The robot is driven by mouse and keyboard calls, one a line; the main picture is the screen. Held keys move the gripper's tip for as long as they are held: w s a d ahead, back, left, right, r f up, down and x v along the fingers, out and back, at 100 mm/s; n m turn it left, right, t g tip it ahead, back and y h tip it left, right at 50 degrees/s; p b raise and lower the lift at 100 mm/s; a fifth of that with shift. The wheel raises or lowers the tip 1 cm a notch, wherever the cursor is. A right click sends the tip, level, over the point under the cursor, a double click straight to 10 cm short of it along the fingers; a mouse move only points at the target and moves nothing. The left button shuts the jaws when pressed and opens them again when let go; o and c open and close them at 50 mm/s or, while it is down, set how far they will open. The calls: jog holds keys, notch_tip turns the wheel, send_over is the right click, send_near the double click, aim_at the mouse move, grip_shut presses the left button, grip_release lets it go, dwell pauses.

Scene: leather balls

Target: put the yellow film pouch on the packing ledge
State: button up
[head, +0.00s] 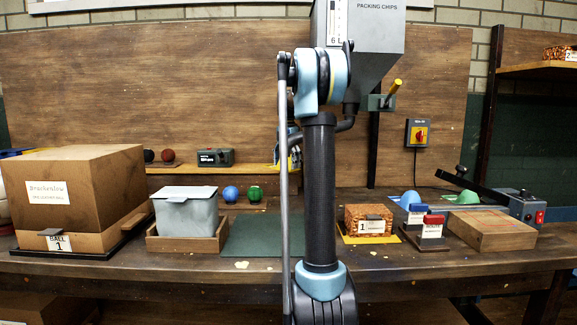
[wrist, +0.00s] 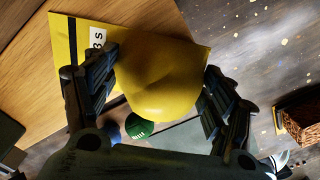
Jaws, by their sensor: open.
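The yellow film pouch (wrist: 163,78) is a rounded, smooth yellow lump in the wrist view. It lies over a yellow patch (wrist: 62,42) with a black stripe and a partly covered white label, on a wooden board (wrist: 35,60). My gripper (wrist: 158,64) is open, with one finger on each side of the pouch; I cannot tell whether the fingers touch it. In the head view a wooden ledge (head: 225,169) with a yellow front edge runs along the back of the bench. My arm hides most of the gripper and the pouch there.
A green ball (head: 254,193) and a blue ball (head: 231,194) sit in front of the ledge. A small dark device (head: 215,157) and dark balls (head: 167,155) stand on its left part. A grey hopper (head: 372,40) hangs behind my arm. The green mat (head: 262,236) is mostly clear.

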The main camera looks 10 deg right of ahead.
notch_tip(320, 180, up, 12)
jog(key=shift+r, duration=0.1)
dwell(0.5)
jog(key=shift+s, duration=0.1)
